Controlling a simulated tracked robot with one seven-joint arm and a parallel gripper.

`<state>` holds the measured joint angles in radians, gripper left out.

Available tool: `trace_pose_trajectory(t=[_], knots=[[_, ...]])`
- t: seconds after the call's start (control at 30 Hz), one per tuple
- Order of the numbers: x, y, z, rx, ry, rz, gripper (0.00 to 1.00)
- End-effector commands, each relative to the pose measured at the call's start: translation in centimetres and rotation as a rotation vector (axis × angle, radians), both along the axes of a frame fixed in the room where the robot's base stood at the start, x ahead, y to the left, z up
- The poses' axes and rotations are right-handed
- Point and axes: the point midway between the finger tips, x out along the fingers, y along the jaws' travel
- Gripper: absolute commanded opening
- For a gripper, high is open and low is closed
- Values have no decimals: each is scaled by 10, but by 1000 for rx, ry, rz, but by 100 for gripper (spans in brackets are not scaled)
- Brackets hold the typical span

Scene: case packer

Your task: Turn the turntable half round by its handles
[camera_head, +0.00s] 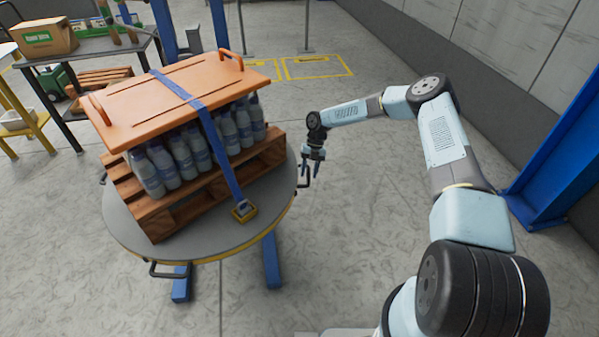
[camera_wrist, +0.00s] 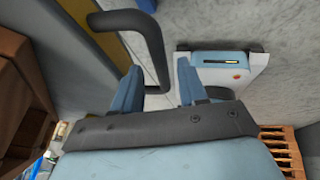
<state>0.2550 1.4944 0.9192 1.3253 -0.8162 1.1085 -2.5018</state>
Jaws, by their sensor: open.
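The round grey turntable (camera_head: 130,228) with a yellow edge stands at the left on blue legs. It bears a wooden pallet (camera_head: 158,221) of bottles (camera_head: 183,152) under an orange lid (camera_head: 180,95), held by a blue strap (camera_head: 219,152). A dark handle (camera_head: 306,174) sticks out at its right rim; another handle (camera_head: 166,272) is at the front rim and a third (camera_head: 102,178) at the left. My gripper (camera_head: 311,170) is open at the right handle. In the wrist view, this bent handle (camera_wrist: 152,45) reaches down between the spread fingers (camera_wrist: 158,85); contact cannot be told.
A blue column (camera_head: 560,150) stands at the far right by the grey wall (camera_head: 500,50). A bench with a cardboard box (camera_head: 45,37) is at the back left. A yellow floor marking (camera_head: 318,67) lies behind. The floor in front and right of the turntable is clear.

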Motion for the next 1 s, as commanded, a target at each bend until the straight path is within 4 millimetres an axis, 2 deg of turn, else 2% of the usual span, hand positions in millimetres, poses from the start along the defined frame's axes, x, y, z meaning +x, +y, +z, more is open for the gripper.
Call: trace_pose_trajectory(t=[0.27,0.37,0.8,1.0], knots=[[4,-3,8,-2,-2,-3,42],[10,-5,21,-2,-3,-2,42],[40,-19,97,-2,-2,-2,42],[48,-22,117,0,-1,-1,42]])
